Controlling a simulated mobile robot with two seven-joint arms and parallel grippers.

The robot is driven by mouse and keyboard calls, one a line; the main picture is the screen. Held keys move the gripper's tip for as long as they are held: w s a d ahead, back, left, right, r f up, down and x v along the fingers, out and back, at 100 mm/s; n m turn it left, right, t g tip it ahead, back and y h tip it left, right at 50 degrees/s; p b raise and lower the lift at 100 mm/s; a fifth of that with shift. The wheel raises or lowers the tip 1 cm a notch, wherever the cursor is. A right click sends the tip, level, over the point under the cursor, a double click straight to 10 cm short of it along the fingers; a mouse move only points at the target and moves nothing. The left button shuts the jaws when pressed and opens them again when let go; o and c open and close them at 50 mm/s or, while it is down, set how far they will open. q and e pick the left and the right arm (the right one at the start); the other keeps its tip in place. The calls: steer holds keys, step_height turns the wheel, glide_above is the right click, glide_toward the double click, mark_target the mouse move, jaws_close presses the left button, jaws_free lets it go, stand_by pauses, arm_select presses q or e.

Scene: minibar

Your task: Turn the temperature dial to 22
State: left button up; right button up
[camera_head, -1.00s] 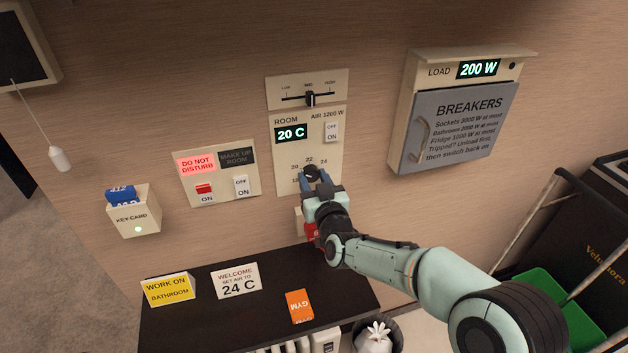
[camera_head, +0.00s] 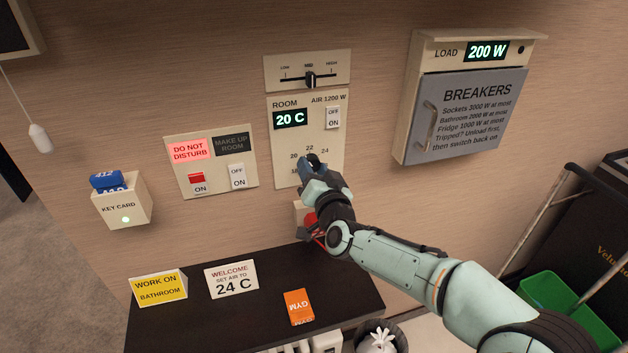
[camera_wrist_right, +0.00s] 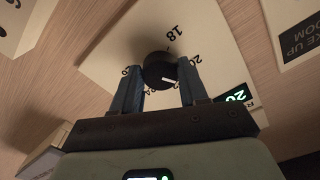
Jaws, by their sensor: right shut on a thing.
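The black round temperature dial (camera_head: 314,160) sits low on the cream ROOM panel (camera_head: 335,150), partly hidden by my right gripper (camera_head: 310,166). The panel's green display (camera_head: 290,119) reads 20 C. In the right wrist view the dial (camera_wrist_right: 158,66) sits between the two fingers of the right gripper (camera_wrist_right: 159,74), which are shut on its sides. A white pointer mark shows on the dial, but the finger hides part of the scale, so its exact number is unclear. The printed 22 shows above the dial in the head view. My left gripper is not in view.
An air switch (camera_head: 333,117) and a slider panel (camera_head: 307,70) are close above the dial. A switch panel (camera_head: 211,180) and key-card holder (camera_head: 124,205) are left; the breaker box (camera_head: 465,110) is right. A dark shelf (camera_head: 200,319) with signs lies below.

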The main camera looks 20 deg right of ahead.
steer(key=m+b, duration=0.2)
steer(key=shift+f+m, duration=0.1)
steer(key=shift+m, duration=0.3)
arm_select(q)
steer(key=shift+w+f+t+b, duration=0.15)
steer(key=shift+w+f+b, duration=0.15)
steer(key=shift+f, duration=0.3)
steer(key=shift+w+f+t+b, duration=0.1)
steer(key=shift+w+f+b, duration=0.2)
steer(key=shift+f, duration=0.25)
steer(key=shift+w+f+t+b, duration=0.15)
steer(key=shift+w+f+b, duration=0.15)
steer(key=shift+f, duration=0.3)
arm_select(e)
steer(key=shift+m, duration=1.5)
steer(key=o, duration=1.1)
steer(key=shift+c, duration=0.2)
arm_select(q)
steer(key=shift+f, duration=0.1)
arm_select(e)
steer(key=shift+s, duration=0.1)
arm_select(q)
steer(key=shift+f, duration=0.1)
arm_select(e)
steer(key=s, duration=1.3)
steer(key=shift+s+d, duration=0.15)
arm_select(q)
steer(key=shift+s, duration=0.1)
